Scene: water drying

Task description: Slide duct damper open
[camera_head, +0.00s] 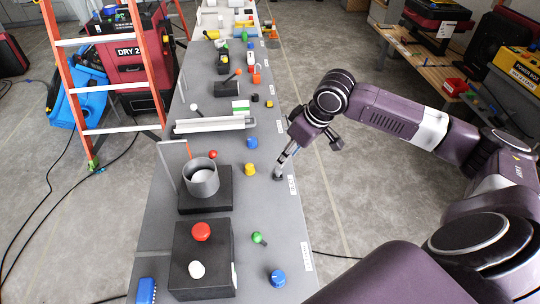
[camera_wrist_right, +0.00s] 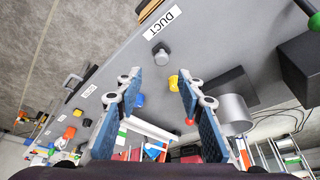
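A small grey knob (camera_wrist_right: 160,52) stands on the grey panel beside a white label that reads DUCT (camera_wrist_right: 163,22). I take it to be the duct damper's knob. In the head view the knob (camera_head: 278,178) is at the panel's right edge, partly hidden by my right gripper (camera_head: 283,163). In the right wrist view that gripper (camera_wrist_right: 160,86) is open, its two blue-padded fingers apart. The knob lies beyond the fingertips, about in line with the gap. Nothing is between the fingers. My left gripper is not in view.
A yellow knob (camera_head: 250,170) and a blue knob (camera_head: 278,278) stand on the same panel (camera_head: 162,225). A grey cup (camera_head: 201,178) on a black block and a black box with red (camera_head: 201,231) and white buttons are left of my gripper. Floor lies right of the panel.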

